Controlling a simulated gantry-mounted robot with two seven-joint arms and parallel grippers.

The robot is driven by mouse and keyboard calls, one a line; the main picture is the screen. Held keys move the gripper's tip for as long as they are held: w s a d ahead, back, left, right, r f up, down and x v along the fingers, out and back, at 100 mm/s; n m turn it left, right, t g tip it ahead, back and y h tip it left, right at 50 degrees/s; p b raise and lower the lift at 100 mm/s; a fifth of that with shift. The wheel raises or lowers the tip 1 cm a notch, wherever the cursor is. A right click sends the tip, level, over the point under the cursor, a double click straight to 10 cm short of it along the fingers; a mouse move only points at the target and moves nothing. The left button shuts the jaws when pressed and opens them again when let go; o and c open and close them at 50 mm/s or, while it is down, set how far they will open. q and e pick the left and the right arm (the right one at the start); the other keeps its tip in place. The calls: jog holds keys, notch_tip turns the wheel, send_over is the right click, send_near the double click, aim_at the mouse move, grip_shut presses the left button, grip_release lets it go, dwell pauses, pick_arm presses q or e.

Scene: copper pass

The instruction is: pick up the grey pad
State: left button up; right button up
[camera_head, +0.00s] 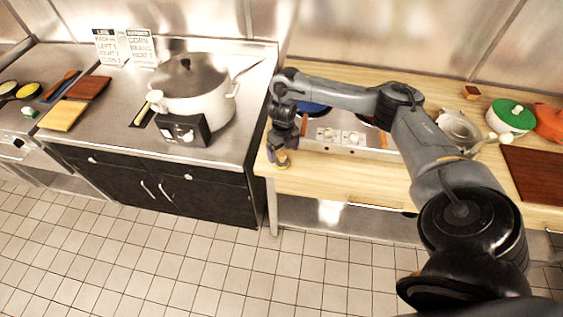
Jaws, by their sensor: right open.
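My right arm reaches in from the right over the wooden counter (320,178). My right gripper (282,161) points down at the counter's left front corner, beside the double-burner cooker (347,140). It is open, and its fingertips are close to the wood. I cannot make out the grey pad for certain; the small dark and greyish shapes around the gripper are hard to tell apart from the gripper itself. My left gripper is out of the picture.
A white pot (196,108) with a grey lid stands on the steel-topped counter to the left. A green-lidded pot (511,117), a metal bowl (457,130) and a dark red board (537,172) are at the right. The counter's front strip is mostly clear.

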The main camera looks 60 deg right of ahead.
aim_at(282, 154)
jog(key=shift+f+p, duration=0.45)
jog(key=shift+f, duration=0.1)
notch_tip(282, 154, down, 3)
jog(key=shift+w+f+p, duration=0.1)
jog(key=shift+w+p, duration=0.05)
jog(key=shift+p, duration=0.35)
jog(key=shift+f, duration=0.45)
jog(key=c, duration=1.1)
jog(key=shift+c, duration=0.7)
jog(key=shift+r, duration=0.1)
